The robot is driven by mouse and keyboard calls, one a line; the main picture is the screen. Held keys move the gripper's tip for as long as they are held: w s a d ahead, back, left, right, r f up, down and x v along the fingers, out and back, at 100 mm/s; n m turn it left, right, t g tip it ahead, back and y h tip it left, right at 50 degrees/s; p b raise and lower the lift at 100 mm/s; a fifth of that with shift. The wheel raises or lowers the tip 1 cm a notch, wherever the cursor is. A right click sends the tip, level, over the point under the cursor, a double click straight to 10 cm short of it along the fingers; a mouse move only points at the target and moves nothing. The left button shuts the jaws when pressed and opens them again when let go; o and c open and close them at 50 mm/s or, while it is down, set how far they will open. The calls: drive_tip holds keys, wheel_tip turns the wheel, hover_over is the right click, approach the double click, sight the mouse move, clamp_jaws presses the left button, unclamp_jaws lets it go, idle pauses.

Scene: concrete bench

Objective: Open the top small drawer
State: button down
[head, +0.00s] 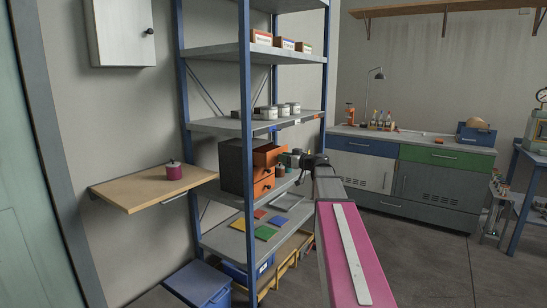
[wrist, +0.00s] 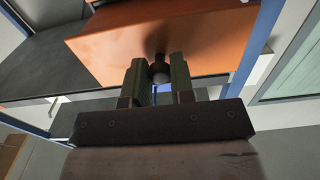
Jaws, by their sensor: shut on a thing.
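A small dark drawer cabinet (head: 232,166) with orange drawer fronts stands on a shelf in the head view. Its top drawer (head: 267,155) sticks out from the cabinet, past the lower drawer (head: 263,187). My gripper (head: 288,158) is at the front of the top drawer. In the wrist view, the orange drawer front (wrist: 190,40) fills the upper middle. A dark round knob (wrist: 159,73) on it sits between the two fingers of my gripper (wrist: 158,80), which are shut on it. The inside of the drawer is hard to make out.
The blue-posted shelf rack (head: 245,100) surrounds the cabinet, with white cups (head: 280,110) on the board above and coloured squares (head: 265,232) below. Open floor (head: 430,260) lies to the right.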

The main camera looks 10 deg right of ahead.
drive_tip(key=v, duration=0.6)
drive_tip(key=c, duration=1)
unclamp_jaws()
drive_tip(key=shift+s+d, duration=0.1)
drive_tip(key=v, duration=1)
drive_tip(key=shift+s+d, duration=0.25)
